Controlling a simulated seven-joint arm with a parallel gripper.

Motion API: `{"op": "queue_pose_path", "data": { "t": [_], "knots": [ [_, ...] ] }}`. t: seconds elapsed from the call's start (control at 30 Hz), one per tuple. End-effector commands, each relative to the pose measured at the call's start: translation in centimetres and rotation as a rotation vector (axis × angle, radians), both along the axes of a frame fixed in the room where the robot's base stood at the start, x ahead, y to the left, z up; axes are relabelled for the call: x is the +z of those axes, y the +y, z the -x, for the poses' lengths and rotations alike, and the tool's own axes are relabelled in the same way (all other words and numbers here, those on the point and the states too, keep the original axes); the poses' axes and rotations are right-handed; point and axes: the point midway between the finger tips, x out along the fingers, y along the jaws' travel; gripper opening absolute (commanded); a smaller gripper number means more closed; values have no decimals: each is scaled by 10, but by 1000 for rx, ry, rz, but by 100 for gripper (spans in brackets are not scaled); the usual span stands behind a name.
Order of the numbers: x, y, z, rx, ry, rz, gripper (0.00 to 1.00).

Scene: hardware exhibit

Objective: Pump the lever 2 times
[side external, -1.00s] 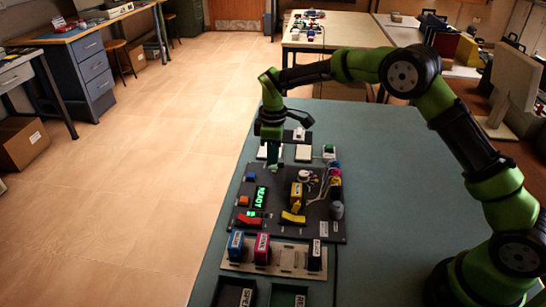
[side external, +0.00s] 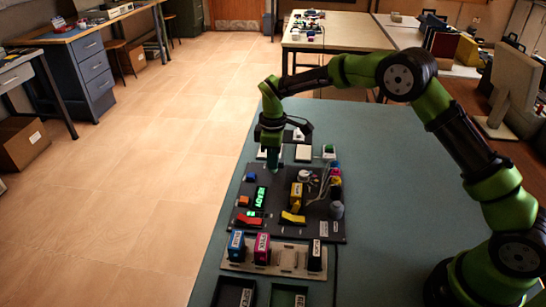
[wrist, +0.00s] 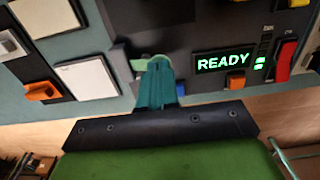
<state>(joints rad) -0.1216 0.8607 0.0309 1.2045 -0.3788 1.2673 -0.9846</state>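The dark exhibit board (side external: 272,231) lies on the teal table and carries a lit green READY display (side external: 261,198). A red lever-like part (side external: 249,219) and a yellow one (side external: 293,217) sit near its front; I cannot tell which is the task's lever. My gripper (side external: 274,166) points down at the board's far left edge, well behind both parts. Whether the fingertips touch the board is unclear.
Blue (side external: 236,245), magenta (side external: 262,249) and black (side external: 315,255) blocks stand on a rack in front of the board. Dark open trays (side external: 234,292) lie nearer. White pads (side external: 304,153) lie behind the board. The table's right side (side external: 400,200) is clear.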

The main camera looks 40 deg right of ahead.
Motion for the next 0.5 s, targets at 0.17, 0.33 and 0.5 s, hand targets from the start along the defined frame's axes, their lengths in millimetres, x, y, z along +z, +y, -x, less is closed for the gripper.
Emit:
{"op": "queue_pose_path", "data": {
  "t": [0.17,0.33,0.5],
  "knots": [
    [-6,-1,0,-1,1,1,0],
    [-12,-1,1,-2,2,1,0],
    [-17,-1,0,-2,1,1,0]
  ]
}}
